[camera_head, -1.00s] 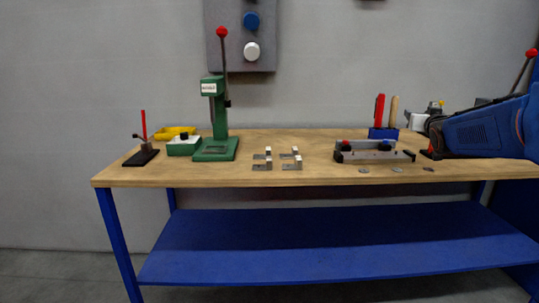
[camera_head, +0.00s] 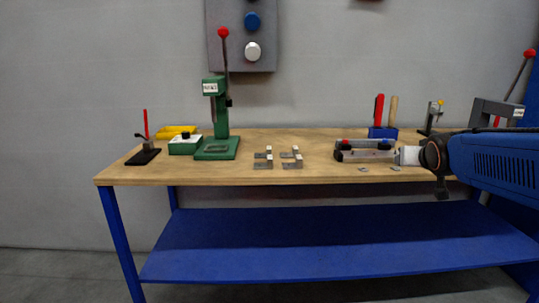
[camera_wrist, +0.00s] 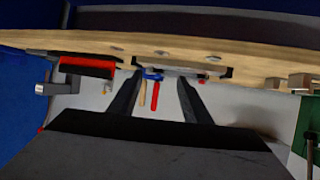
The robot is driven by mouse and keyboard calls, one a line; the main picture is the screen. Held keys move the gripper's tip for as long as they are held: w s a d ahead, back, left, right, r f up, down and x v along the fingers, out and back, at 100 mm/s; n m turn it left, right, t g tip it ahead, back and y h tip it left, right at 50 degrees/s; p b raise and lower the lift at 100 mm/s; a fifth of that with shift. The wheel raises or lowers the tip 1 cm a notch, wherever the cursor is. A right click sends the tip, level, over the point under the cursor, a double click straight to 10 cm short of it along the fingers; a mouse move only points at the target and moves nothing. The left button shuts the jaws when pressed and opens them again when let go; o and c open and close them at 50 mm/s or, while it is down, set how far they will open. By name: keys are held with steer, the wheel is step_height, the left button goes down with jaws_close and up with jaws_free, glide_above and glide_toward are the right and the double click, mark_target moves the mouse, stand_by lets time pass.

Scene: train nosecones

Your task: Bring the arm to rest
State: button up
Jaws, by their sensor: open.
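My gripper (camera_wrist: 157,85) shows in the wrist view as two dark fingers spread apart, with nothing held between them. My blue arm reaches in from the right edge in the head view, in front of the right end of the workbench (camera_head: 320,178). Its fingers cannot be made out clearly there. The wrist view looks at the bench upside down; the red and wooden tool handles (camera_wrist: 155,95) appear between the fingers, farther away.
A grey fixture (camera_head: 365,156) lies close to my wrist in the head view. A tool holder (camera_head: 383,132) stands behind it. Several metal brackets (camera_head: 264,160) sit mid-bench. A green press (camera_head: 217,148) stands left. The lower shelf (camera_head: 320,240) is bare.

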steer(key=s+a+f+g+y, duration=0.1)
steer(key=s+a+f, duration=0.3)
steer(key=s, duration=0.6)
steer(key=s+a+f+n+g+y, duration=0.1)
steer(key=s+a+f+g, duration=0.3)
steer(key=s+f, duration=0.5)
steer(key=s+a+f+n+g+y, duration=0.1)
steer(key=s+a+f, duration=0.3)
steer(key=s, duration=0.9)
step_height(320, 180, down, 3)
steer(key=shift+g, duration=0.9)
